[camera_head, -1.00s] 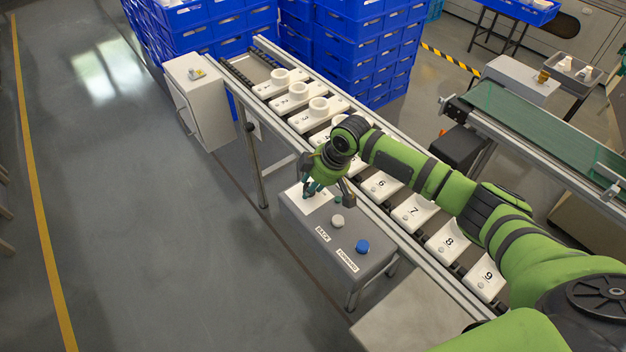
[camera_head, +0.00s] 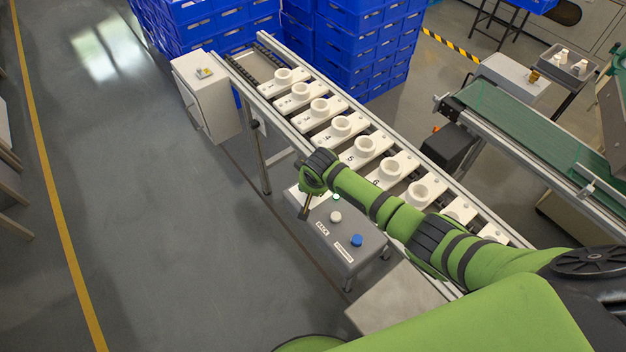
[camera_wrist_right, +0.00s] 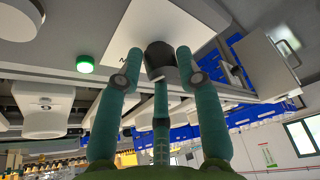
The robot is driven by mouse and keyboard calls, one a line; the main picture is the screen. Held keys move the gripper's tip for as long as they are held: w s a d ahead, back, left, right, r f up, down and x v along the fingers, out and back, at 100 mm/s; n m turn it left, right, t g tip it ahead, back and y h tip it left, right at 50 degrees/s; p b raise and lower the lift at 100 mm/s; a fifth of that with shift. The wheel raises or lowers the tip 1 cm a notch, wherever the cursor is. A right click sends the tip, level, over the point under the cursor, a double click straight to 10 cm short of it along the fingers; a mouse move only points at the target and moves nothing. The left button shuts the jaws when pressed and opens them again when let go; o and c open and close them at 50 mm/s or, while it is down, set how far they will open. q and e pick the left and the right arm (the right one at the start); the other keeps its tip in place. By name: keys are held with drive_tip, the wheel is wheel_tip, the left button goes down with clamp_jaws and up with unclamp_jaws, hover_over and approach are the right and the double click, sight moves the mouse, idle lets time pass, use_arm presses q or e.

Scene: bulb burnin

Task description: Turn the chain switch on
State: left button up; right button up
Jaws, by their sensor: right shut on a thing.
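A grey control box (camera_head: 345,262) stands beside the conveyor. Its top carries a white button (camera_head: 335,216) marked BACK, a blue button (camera_head: 356,240) marked FORWARD and a small green lamp (camera_head: 336,197). In the right wrist view the lamp (camera_wrist_right: 84,64) glows green. A dark knob (camera_wrist_right: 158,52), apparently the chain switch, stands on a white label plate. My right gripper (camera_wrist_right: 162,66) is shut on this knob, its fingers around it. In the head view the gripper (camera_head: 305,209) is at the box's left end, where it hides the knob. The knob's turned position cannot be told. My left gripper is out of view.
The conveyor (camera_head: 300,140) with numbered white plates and ring-shaped sockets runs behind the box, partly under my right arm. A white cabinet (camera_head: 213,95) stands at its far end. Blue crates (camera_head: 350,45) are stacked behind.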

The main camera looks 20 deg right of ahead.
drive_tip(key=shift+w+a+r+m+h+p, duration=0.15)
drive_tip(key=shift+w+r+m+h+p, duration=0.05)
drive_tip(key=shift+m, duration=0.4)
drive_tip(key=shift+w+a+r+m+h+p, duration=0.15)
drive_tip(key=shift+m+h, duration=0.05)
drive_tip(key=shift+m, duration=0.4)
drive_tip(key=shift+d, duration=0.1)
drive_tip(key=o, duration=1.1)
drive_tip(key=shift+f, duration=0.15)
drive_tip(key=shift+f, duration=0.1)
drive_tip(key=shift+s, duration=0.15)
drive_tip(key=v, duration=1.2)
